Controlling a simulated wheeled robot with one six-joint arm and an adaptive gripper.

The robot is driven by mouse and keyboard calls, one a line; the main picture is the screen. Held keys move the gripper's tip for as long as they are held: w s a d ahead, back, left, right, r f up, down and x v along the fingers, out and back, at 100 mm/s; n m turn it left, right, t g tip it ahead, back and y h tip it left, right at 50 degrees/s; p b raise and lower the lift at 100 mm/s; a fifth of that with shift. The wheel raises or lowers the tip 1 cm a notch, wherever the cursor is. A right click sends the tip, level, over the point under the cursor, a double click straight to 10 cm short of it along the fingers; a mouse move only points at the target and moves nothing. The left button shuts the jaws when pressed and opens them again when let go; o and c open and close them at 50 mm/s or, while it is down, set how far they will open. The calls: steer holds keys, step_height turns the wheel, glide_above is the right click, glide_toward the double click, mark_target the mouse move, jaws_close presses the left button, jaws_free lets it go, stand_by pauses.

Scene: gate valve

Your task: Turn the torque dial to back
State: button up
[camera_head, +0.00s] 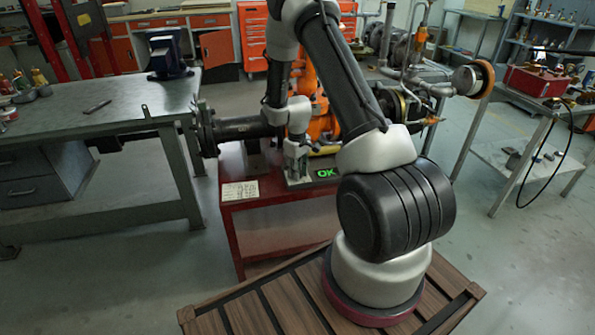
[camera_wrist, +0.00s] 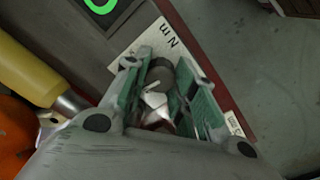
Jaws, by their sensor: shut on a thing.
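The torque dial (camera_wrist: 161,70) is a small grey round knob with a pale mark, beside a white plate lettered "N m" in the wrist view. My gripper (camera_wrist: 159,82) has its two green-padded fingers on either side of the dial and is shut on it. In the head view my gripper (camera_head: 296,162) points down at the tester on the red stand; the dial is hidden there.
A yellow handle (camera_wrist: 28,72) lies left of my gripper. The red stand (camera_head: 232,222) carries a paper card (camera_head: 240,191). A steel workbench (camera_head: 65,125) with a vise (camera_head: 165,58) is at left. Pipework with an orange-rimmed handwheel (camera_head: 484,78) is at right.

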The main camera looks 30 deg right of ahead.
steer(key=m, duration=1.1)
steer(key=shift+m, duration=0.4)
stand_by(0.4)
steer(key=o, duration=1)
steer(key=shift+o, duration=0.2)
step_height(320, 180, up, 12)
steer(key=shift+w, duration=0.1)
